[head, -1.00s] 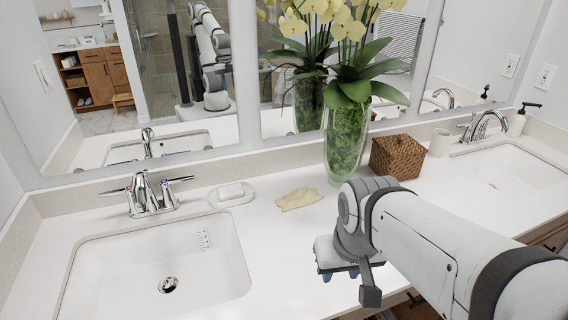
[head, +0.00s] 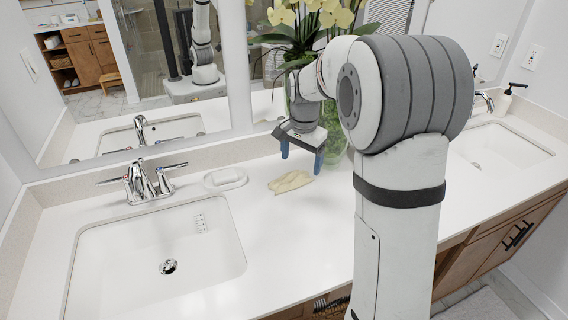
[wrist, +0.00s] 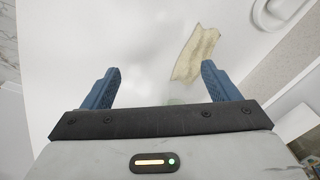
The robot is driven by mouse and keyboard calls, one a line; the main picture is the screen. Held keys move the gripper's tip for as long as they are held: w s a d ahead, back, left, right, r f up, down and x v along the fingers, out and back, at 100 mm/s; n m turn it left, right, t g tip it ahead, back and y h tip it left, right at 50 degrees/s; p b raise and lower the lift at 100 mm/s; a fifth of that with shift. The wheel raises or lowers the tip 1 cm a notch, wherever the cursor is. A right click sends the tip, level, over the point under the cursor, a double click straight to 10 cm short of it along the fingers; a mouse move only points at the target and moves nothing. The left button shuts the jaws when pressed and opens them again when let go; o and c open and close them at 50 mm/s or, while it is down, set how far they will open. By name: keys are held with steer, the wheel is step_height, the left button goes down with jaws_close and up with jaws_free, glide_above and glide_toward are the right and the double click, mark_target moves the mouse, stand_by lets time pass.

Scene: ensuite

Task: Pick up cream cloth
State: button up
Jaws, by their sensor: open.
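The cream cloth (head: 290,181) lies crumpled and flat on the white counter, between the left sink and the glass vase. It also shows in the wrist view (wrist: 195,54), ahead of the right fingertip. My gripper (head: 301,163) is above the counter, just above and slightly right of the cloth, with its blue fingers pointing down. In the wrist view my gripper (wrist: 158,76) is open, with nothing between its fingers. The cloth is apart from the fingers.
A soap dish with white soap (head: 225,178) lies left of the cloth, beside the left sink (head: 160,250). The glass vase of orchids (head: 334,146) stands close behind my gripper, partly hidden by my arm. The mirror (head: 165,70) is behind. The counter in front of the cloth is clear.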

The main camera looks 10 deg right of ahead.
mark_target(291, 176)
steer(key=w+f+m, duration=0.1)
steer(key=w+f, duration=0.1)
steer(key=w, duration=0.1)
steer(key=w+f+m+p, duration=0.1)
steer(key=w+f+m, duration=0.1)
steer(key=w+f, duration=0.1)
steer(key=w+f+m+g+p, duration=0.1)
steer(key=w+f, duration=0.1)
steer(key=w, duration=0.3)
steer(key=shift+w+d+f+m, duration=0.15)
steer(key=shift+w+f+m, duration=0.15)
steer(key=shift+m, duration=0.1)
steer(key=f, duration=0.2)
steer(key=f+p, duration=0.1)
steer(key=f, duration=0.2)
steer(key=f+p, duration=0.1)
steer(key=f, duration=0.2)
steer(key=shift+w+a, duration=0.1)
steer(key=shift+a, duration=0.15)
steer(key=c, duration=1.1)
